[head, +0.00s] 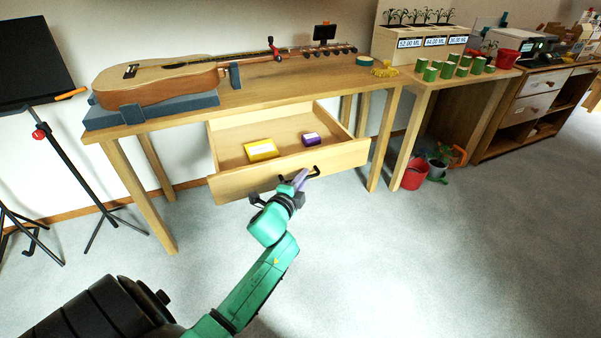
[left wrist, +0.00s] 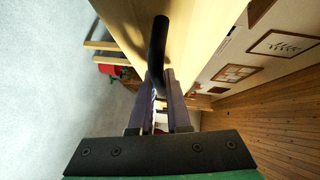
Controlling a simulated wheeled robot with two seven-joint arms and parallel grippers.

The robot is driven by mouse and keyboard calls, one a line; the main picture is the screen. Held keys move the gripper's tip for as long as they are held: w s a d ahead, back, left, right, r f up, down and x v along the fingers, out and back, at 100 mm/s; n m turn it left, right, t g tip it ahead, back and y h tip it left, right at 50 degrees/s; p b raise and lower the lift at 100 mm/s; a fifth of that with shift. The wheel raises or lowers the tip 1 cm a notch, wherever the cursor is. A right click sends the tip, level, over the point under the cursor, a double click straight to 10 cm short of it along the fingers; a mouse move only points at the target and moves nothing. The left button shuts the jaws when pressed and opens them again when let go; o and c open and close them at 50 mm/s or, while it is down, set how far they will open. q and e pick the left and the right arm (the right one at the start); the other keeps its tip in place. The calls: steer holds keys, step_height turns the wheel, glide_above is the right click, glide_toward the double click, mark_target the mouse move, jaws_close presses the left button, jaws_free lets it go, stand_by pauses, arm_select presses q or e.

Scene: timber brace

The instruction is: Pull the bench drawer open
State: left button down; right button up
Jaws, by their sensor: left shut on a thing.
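The bench drawer (head: 230,184) is pulled well out from under the wooden bench (head: 265,95) in the head view. A yellow box (head: 262,150) and a small purple box (head: 311,139) lie inside it. My left gripper (head: 300,178) is at the drawer front, shut on the dark drawer handle (head: 314,171). In the left wrist view the black handle (left wrist: 158,50) runs down between the two purple fingers (left wrist: 163,105), against the wooden drawer front (left wrist: 185,35). My right gripper is in neither view.
A guitar (head: 160,80) rests on a grey-blue stand on the bench. A music stand (head: 40,130) is at the left. A red bucket (head: 414,175) stands on the floor to the right. The floor in front of the drawer is clear.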

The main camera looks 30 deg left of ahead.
arm_select(q)
steer(key=shift+s, duration=0.1)
steer(key=c, duration=0.9)
jaws_free()
steer(key=shift+s+d, duration=0.1)
steer(key=p+v, duration=0.1)
steer(key=v, duration=1.3)
steer(key=shift+s+r, duration=0.1)
steer(key=shift+s, duration=0.05)
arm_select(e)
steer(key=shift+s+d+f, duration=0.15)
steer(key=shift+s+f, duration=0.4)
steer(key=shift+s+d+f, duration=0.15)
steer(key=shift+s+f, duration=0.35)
